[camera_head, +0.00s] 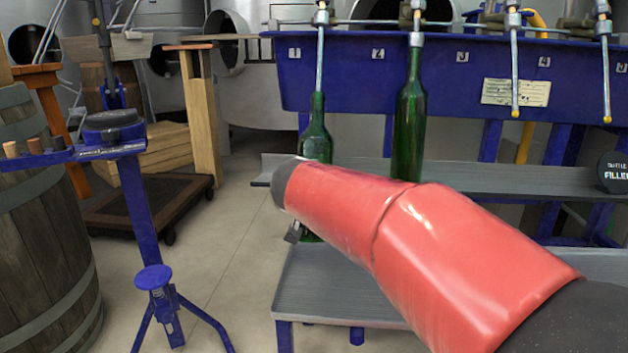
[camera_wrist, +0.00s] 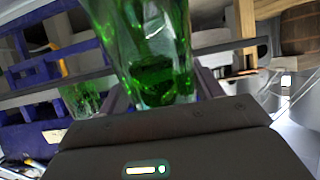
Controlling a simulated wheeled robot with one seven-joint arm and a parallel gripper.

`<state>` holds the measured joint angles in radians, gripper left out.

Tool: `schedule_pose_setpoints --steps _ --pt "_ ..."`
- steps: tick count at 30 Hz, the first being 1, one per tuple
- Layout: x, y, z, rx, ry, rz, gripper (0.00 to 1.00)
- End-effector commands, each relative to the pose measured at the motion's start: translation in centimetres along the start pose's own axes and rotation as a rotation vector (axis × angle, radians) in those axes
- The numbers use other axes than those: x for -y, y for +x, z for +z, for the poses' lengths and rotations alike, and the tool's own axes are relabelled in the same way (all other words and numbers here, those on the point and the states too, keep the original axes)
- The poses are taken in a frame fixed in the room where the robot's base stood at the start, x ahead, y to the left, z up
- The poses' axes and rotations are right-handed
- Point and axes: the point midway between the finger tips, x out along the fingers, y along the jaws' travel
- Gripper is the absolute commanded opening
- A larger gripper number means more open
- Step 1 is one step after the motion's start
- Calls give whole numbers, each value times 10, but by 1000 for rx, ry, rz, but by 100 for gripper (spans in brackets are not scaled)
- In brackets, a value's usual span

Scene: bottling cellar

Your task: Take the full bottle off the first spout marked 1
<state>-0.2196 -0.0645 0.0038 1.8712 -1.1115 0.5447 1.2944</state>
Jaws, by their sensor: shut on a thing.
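A green bottle (camera_head: 315,135) stands upright under the spout (camera_head: 320,50) at the label 1 (camera_head: 294,53), its mouth at the spout's lower end. My red arm hides its middle, and a little green shows below the arm. In the wrist view, my gripper (camera_wrist: 163,92) is shut on this bottle (camera_wrist: 155,45), with a dark finger on each side of the glass. In the head view the gripper is mostly hidden behind my arm. I cannot tell how full the bottle is.
A second green bottle (camera_head: 408,125) hangs at spout 2, close to the right. Bare spouts (camera_head: 515,80) hang at 3 and 4. A grey shelf (camera_head: 470,178) runs behind, and a blue stand (camera_head: 140,205) and barrel (camera_head: 40,230) stand left.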

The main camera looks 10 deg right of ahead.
Motion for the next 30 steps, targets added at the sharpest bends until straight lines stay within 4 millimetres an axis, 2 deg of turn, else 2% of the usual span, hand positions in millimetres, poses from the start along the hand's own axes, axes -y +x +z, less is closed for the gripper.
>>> schedule_pose_setpoints --steps 30 --pt "0 -1 48 -5 -1 -2 0"
